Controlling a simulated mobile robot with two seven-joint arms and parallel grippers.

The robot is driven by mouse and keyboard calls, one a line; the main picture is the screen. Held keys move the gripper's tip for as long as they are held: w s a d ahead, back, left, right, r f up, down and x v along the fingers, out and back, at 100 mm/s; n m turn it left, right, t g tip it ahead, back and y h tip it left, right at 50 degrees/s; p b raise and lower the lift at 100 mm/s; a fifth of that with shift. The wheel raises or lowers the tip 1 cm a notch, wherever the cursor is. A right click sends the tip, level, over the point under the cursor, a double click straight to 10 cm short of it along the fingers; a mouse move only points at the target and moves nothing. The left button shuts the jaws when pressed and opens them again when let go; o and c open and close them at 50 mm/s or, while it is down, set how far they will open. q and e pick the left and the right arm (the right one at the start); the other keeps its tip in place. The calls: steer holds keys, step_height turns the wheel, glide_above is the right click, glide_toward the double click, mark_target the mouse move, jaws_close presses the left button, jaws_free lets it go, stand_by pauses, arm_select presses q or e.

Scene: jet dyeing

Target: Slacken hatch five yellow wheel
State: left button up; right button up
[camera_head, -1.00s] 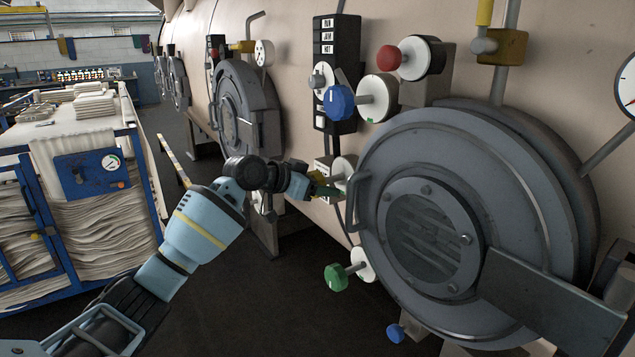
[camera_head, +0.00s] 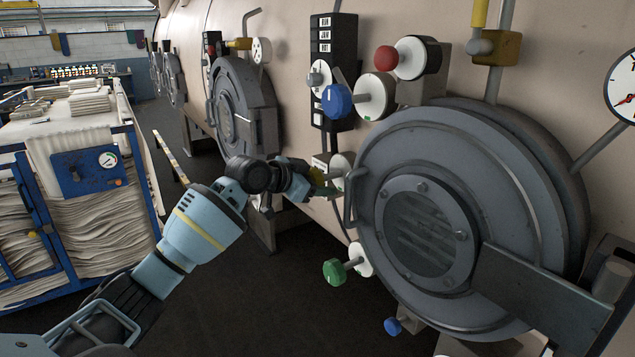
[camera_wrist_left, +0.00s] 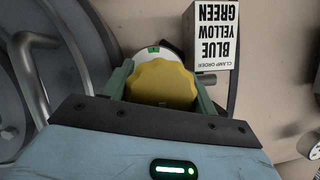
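The yellow wheel (camera_wrist_left: 161,84) is scalloped and sits in front of a white disc (camera_wrist_left: 160,53) with a small green mark. In the left wrist view it lies between the two green fingers of my left gripper (camera_wrist_left: 161,92), which press against its sides. In the head view my left gripper (camera_head: 318,186) reaches the wheel beside the hatch handle, and the wheel is mostly hidden there. The grey round hatch (camera_head: 430,225) looks closed. A label (camera_wrist_left: 214,34) reads clamp order, blue, yellow, green, upside down in the wrist view. My right gripper is not in view.
Around the hatch are a blue wheel (camera_head: 338,100), a green wheel (camera_head: 334,271), a red knob (camera_head: 386,58) and a lower blue knob (camera_head: 393,326). A curved handle (camera_head: 350,195) stands close to my gripper. A blue-framed fabric cart (camera_head: 142,190) is at left, with open floor between.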

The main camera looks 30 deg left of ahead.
arm_select(q)
steer(key=o, duration=0.5)
steer(key=shift+c, duration=0.2)
steer(key=v, duration=0.8)
steer(key=shift+f, duration=0.1)
